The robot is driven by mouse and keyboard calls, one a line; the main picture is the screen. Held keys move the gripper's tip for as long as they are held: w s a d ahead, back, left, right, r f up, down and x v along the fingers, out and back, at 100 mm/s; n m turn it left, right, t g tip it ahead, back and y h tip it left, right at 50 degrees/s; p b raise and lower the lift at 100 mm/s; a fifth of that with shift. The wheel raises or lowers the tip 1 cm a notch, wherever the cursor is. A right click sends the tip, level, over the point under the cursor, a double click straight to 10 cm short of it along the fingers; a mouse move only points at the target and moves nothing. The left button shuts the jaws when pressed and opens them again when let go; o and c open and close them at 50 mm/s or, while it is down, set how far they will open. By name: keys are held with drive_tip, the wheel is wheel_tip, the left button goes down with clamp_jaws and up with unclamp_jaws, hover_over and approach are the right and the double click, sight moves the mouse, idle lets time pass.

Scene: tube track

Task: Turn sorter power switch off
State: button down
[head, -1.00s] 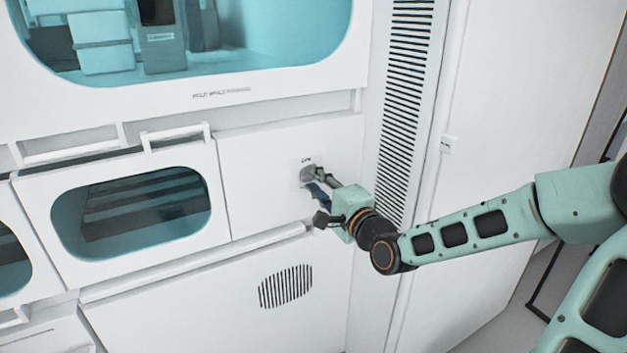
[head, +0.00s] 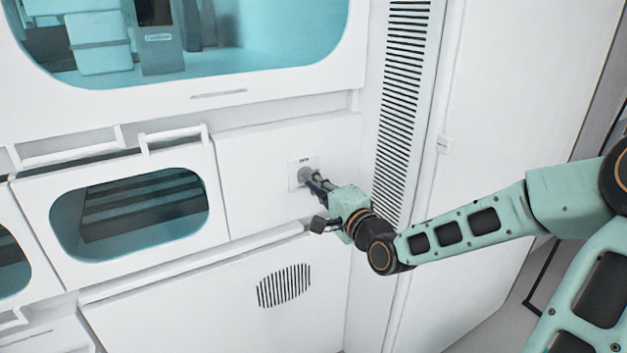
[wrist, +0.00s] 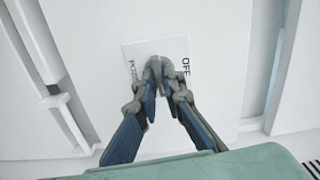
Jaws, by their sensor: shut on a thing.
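The sorter power switch (head: 304,176) is a small grey knob on a pale square label plate on the white machine front. In the wrist view the label plate (wrist: 132,54) shows "OFF" on the right side and "POWER" on the left. My gripper (wrist: 157,72) is shut on the knob (wrist: 155,66), with a blue-padded finger on each side. In the head view my gripper (head: 316,184) reaches the plate from the lower right. The fingers hide most of the knob, so its exact angle is hard to tell.
A drawer with a dark oval window (head: 130,212) and a bar handle (head: 175,138) is left of the switch. A slotted vent strip (head: 400,110) runs down on the right. A large teal window (head: 260,40) is above.

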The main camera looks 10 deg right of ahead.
drive_tip(key=shift+n+b, duration=1.7)
drive_tip(key=shift+n, duration=6.7)
drive_tip(key=shift+r, duration=0.1)
drive_tip(key=c, duration=2)
unclamp_jaws()
drive_tip(key=shift+c, duration=0.2)
drive_tip(key=v, duration=0.7)
drive_tip(key=shift+s, duration=0.15)
